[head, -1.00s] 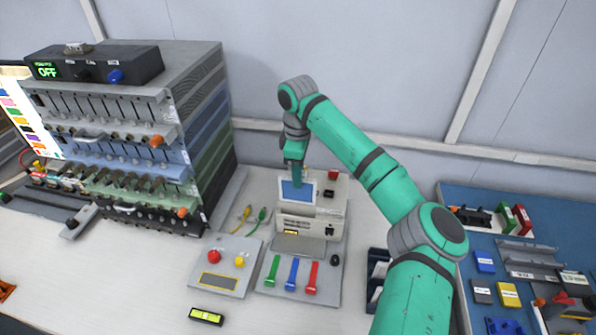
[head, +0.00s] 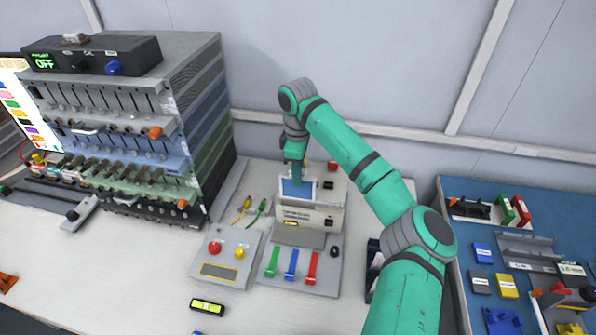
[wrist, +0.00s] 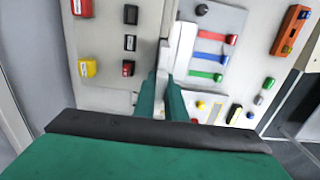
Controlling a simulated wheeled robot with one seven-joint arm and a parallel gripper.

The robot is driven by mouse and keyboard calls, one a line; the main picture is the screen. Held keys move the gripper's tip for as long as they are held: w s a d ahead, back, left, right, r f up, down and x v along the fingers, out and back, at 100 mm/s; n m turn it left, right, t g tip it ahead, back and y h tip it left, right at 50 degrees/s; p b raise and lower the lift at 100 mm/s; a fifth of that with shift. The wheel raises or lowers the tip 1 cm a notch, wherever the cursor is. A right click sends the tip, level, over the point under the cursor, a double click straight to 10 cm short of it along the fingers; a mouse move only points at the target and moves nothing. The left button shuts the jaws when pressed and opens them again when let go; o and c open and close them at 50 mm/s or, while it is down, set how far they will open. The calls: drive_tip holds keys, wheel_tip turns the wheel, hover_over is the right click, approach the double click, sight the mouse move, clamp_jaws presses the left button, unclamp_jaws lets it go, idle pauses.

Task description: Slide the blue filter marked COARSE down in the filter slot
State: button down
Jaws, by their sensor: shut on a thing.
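The blue filter (head: 297,189) is a blue panel in a pale frame. It stands upright at the top of the pale bench device (head: 325,218) in the head view. My gripper (head: 295,165) is above it, shut on its upper part. In the wrist view my gripper's fingers (wrist: 162,98) close on a thin pale edge (wrist: 183,50), which seems to be the filter seen edge-on. The filter slot is hidden behind the filter, and I cannot tell how deep the filter sits. The COARSE marking is not readable.
Green, blue and red handles (head: 291,264) lie on a plate in front of the device. A button box (head: 224,262) stands to the left, near yellow and green leads. A tall rack (head: 190,110) stands further left. A blue mat (head: 470,215) with parts lies right.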

hover_over(298, 199)
drive_tip(key=shift+w+f, duration=0.2)
drive_tip(key=shift+f, duration=0.95)
drive_tip(key=shift+w+f, duration=0.15)
drive_tip(key=shift+f, duration=0.95)
drive_tip(key=shift+f, duration=1.25)
drive_tip(key=c, duration=1.7)
unclamp_jaws()
drive_tip(key=shift+c, duration=0.2)
drive_tip(key=shift+r, duration=0.1)
wheel_tip(298, 199, up, 11)
drive_tip(key=shift+f, duration=0.15)
